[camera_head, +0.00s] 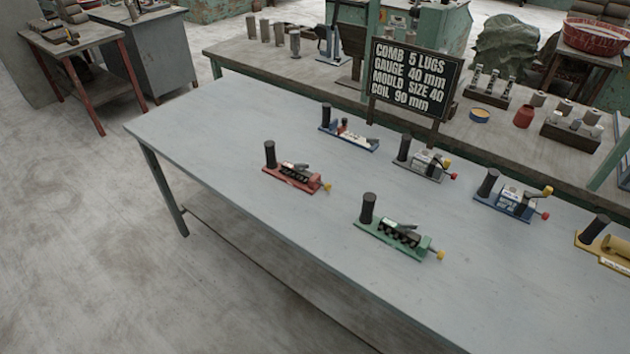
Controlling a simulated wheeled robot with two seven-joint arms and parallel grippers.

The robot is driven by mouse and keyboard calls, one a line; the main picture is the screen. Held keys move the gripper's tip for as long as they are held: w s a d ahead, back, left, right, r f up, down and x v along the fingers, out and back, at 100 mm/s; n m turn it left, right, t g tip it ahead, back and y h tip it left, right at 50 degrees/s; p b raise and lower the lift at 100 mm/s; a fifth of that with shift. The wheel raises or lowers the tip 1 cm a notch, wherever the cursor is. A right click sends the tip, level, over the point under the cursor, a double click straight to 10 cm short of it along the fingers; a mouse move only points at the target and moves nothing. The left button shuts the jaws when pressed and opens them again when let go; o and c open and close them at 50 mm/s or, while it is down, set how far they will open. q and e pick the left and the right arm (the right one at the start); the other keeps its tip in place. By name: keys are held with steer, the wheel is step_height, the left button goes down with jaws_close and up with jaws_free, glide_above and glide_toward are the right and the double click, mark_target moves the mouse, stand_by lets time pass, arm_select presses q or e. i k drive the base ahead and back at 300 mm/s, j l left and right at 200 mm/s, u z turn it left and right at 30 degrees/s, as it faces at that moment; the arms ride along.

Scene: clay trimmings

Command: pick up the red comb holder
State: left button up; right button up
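The red comb holder (292,179) lies on the grey table (235,137), left of the table's middle. It has a red base, an upright black cylindrical handle at its left end, a dark toothed part in the middle and a yellow knob at its right end. Nothing touches it. Neither of my grippers shows in the head view.
Near it stand a green holder (400,236), a blue one (348,137), a grey one (424,161), another blue one (506,200) and a yellow one (607,245). A black sign (414,77) stands behind. The table's left end is clear.

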mark_target(306, 181)
steer(key=i+j+z, duration=0.15)
steer(key=z, duration=0.2)
steer(key=i+j+z, duration=0.1)
steer(key=z, duration=0.25)
steer(key=j+z, duration=0.35)
steer(key=i+l, duration=0.05)
steer(key=l, duration=0.05)
